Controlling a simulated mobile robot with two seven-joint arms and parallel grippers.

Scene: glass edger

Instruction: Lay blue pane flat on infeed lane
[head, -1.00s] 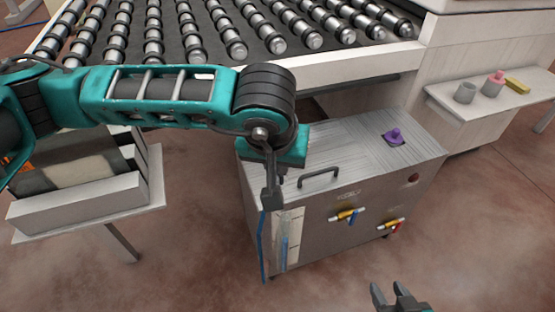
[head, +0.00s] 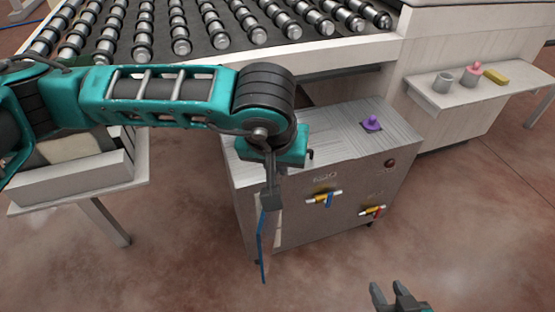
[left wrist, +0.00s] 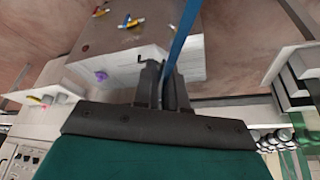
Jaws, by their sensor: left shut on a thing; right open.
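My left gripper (head: 270,200) points down and is shut on the blue pane (head: 262,248). The pane hangs upright below it, seen nearly edge-on as a thin blue strip, in front of the metal cabinet. In the left wrist view the blue pane (left wrist: 182,32) rises from between the fingers (left wrist: 163,88). The infeed lane (head: 190,38), a bed of dark and silver rollers, lies at the back, behind and above my left arm. My right gripper (head: 400,298) is open and empty at the bottom edge, over the floor.
A metal cabinet (head: 290,225) with coloured valve handles and a purple knob (head: 371,123) stands under the lane's pale front rail (head: 320,55). A shelf (head: 455,98) holds a cup, a pink-topped item and a yellow block. A pale rack table (head: 75,185) stands at left.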

